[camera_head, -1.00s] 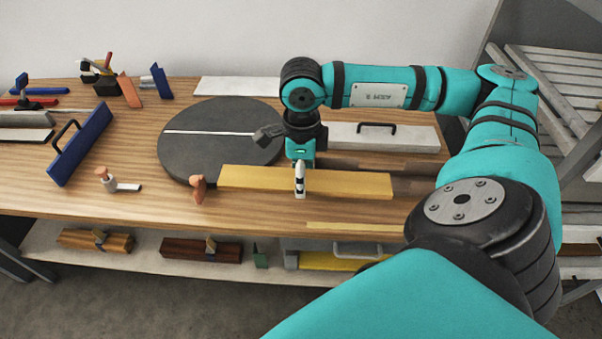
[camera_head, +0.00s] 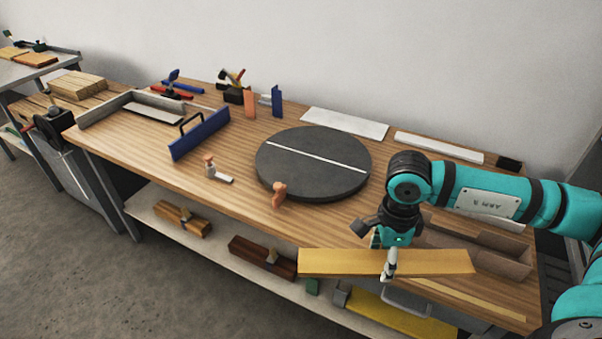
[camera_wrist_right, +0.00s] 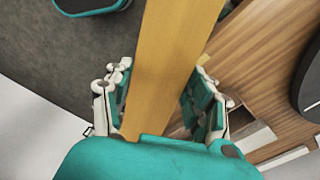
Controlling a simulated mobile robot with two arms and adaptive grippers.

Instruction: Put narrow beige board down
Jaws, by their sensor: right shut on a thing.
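The narrow beige board (camera_head: 335,263) is a long yellow-tan plank. It is held level above the front right edge of the workbench, and part of it overlaps the edge and lower shelf in the head view. My right gripper (camera_head: 388,262) is shut across its middle. In the right wrist view the board (camera_wrist_right: 175,50) runs between the two fingers of the gripper (camera_wrist_right: 158,105), with dark floor to one side and wooden bench top to the other. My left gripper is out of view.
A round dark turntable (camera_head: 300,180) with a white strip lies left of my gripper, an orange-brown handle (camera_head: 279,194) at its front. A blue float (camera_head: 200,135) stands further left. The lower shelf holds wooden blocks (camera_head: 262,257) and a yellow piece (camera_head: 400,318). Bare bench (camera_head: 235,205) lies front left.

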